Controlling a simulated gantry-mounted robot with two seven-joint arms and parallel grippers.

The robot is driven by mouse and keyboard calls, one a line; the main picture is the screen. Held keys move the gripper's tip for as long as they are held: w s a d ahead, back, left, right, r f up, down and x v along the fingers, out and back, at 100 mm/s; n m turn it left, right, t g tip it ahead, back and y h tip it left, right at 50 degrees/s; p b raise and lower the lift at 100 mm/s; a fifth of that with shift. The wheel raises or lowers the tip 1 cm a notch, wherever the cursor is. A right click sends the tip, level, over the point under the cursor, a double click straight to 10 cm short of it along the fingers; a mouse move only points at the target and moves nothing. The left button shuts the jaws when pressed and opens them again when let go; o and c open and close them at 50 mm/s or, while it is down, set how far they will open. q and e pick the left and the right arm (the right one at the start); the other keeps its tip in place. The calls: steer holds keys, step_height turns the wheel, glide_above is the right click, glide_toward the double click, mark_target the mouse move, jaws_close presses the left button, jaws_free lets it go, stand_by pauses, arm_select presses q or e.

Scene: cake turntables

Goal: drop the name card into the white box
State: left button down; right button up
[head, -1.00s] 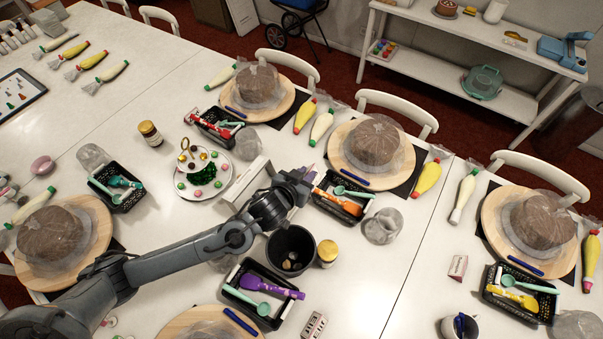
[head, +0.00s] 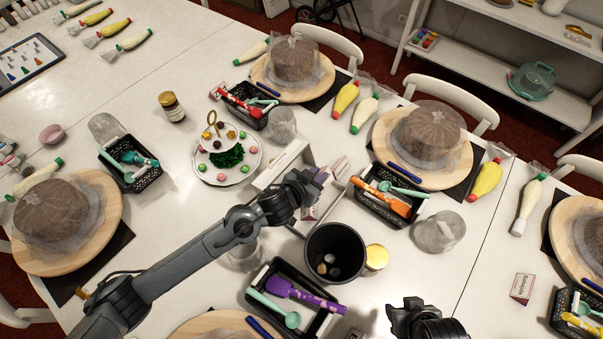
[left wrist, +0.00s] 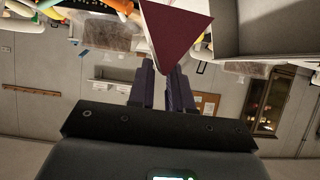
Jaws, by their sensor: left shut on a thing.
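My left gripper (head: 322,180) is shut on the name card (head: 339,168), a small folded card with a pale face and reddish edge. In the left wrist view the card's dark red triangular end (left wrist: 176,32) sticks out beyond the fingers (left wrist: 166,75). The white box (head: 278,170) stands just left of and behind the gripper, partly hidden by my arm. A pale open box wall also shows at upper right in the left wrist view (left wrist: 270,47), beside the card. The card is outside it. My right gripper (head: 424,316) is at the bottom edge; its jaw state is unclear.
A black bin (head: 335,252) and gold-lidded jar (head: 376,257) stand in front of the left gripper. Black tool baskets lie right (head: 372,205) and below (head: 262,300). A plate stand with sweets (head: 226,178) is to the left. Another name card (head: 521,288) stands at right.

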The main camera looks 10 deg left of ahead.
arm_select(q)
steer(key=shift+d+f+b, duration=0.15)
steer(key=shift+f+b, duration=0.55)
steer(key=shift+f, duration=0.2)
step_height(320, 180, down, 5)
steer(key=b, duration=0.4)
steer(key=shift+r+b, duration=0.2)
steer(key=shift+b, duration=0.2)
arm_select(e)
step_height(320, 180, down, 6)
steer(key=shift+w+a+f, duration=0.1)
steer(key=shift+f, duration=0.15)
arm_select(q)
steer(key=c, duration=1)
jaws_free()
arm_select(e)
steer(key=shift+r, duration=0.1)
arm_select(q)
steer(key=p+v, duration=0.2)
steer(key=v, duration=0.8)
steer(key=shift+s+a+r, duration=0.15)
steer(key=shift+s+a, duration=0.1)
steer(key=shift+a, duration=0.1)
arm_select(e)
step_height(320, 180, up, 2)
steer(key=shift+r, duration=0.1)
